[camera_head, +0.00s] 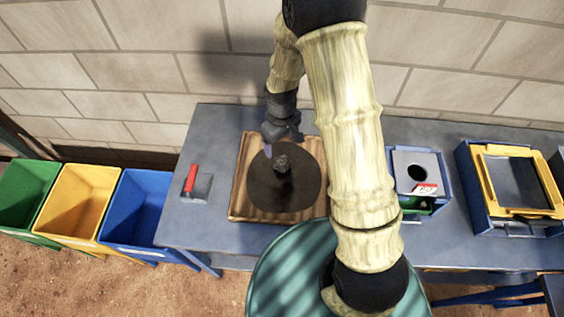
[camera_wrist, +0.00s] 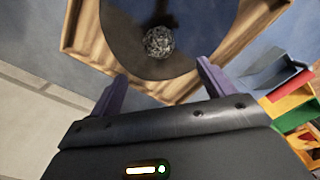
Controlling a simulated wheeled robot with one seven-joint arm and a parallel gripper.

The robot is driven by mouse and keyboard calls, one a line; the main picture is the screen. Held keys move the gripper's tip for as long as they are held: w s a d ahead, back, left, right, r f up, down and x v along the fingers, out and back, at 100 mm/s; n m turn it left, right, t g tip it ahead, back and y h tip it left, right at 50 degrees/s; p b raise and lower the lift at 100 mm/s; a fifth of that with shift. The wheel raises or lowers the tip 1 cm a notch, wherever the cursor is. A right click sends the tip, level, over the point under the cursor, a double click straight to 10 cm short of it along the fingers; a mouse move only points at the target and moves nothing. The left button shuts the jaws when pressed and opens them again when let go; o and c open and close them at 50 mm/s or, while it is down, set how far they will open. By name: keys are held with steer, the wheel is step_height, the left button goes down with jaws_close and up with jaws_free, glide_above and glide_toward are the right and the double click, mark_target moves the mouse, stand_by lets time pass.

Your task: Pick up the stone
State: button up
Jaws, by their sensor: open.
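The stone (camera_head: 283,163) is a small grey, rough lump. It sits on a dark round mat (camera_head: 262,192) that lies in a wooden tray (camera_head: 237,210) on the blue table. In the wrist view the stone (camera_wrist: 158,42) shows near the top middle, apart from my fingers and beyond their tips. My gripper (camera_head: 281,146) is just behind the stone in the head view, pointing down towards the mat. In the wrist view my gripper (camera_wrist: 162,72) has its two purple fingers spread apart with nothing between them.
A red-handled lever (camera_head: 191,178) stands on the table left of the tray. A box with a round hole (camera_head: 416,172) and a yellow-framed machine (camera_head: 512,180) are to the right. Green, yellow and blue bins (camera_head: 135,207) stand at the left. A brick wall (camera_head: 140,60) is close behind.

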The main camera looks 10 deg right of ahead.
mark_target(282, 160)
steer(key=shift+f+p, duration=0.6)
steer(key=shift+f, duration=2.6)
steer(key=shift+s+d+f+p, duration=0.1)
steer(key=shift+s+f+p, duration=0.05)
steer(key=shift+f+p, duration=0.95)
steer(key=shift+f, duration=1.5)
steer(key=c, duration=1.3)
steer(key=shift+r, duration=0.1)
